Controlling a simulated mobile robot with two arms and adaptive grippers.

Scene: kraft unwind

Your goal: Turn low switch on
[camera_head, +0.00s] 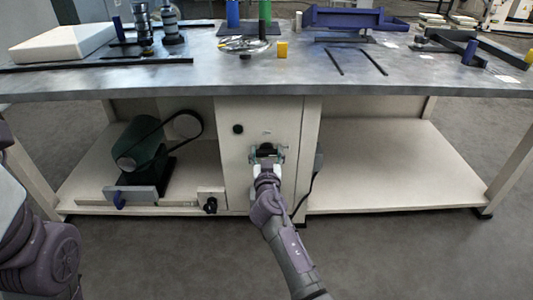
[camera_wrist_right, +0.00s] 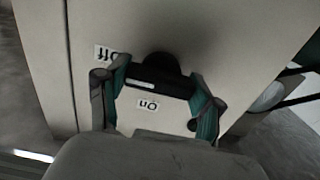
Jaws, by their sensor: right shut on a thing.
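The low switch is a black rounded knob with a bar (camera_wrist_right: 160,66) on the pale cabinet panel (camera_head: 240,168) under the workbench. An "Off" label (camera_wrist_right: 110,54) is beside it and an "On" label (camera_wrist_right: 148,104) is close to its bar; both read upside down in the wrist view. My right gripper (camera_head: 267,153) reaches the panel, and its teal fingers (camera_wrist_right: 158,77) are on either side of the switch, shut on it. The switch is partly hidden by the gripper in the head view. My left arm shows at the left edge, but its gripper is out of view.
A smaller black knob (camera_head: 238,129) is higher on the panel. A green belt-driven machine (camera_head: 143,145) stands on the lower shelf to the left. The right lower shelf (camera_head: 395,165) is bare. The bench top (camera_head: 180,77) overhangs the panel, and a cable hangs at the panel's right.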

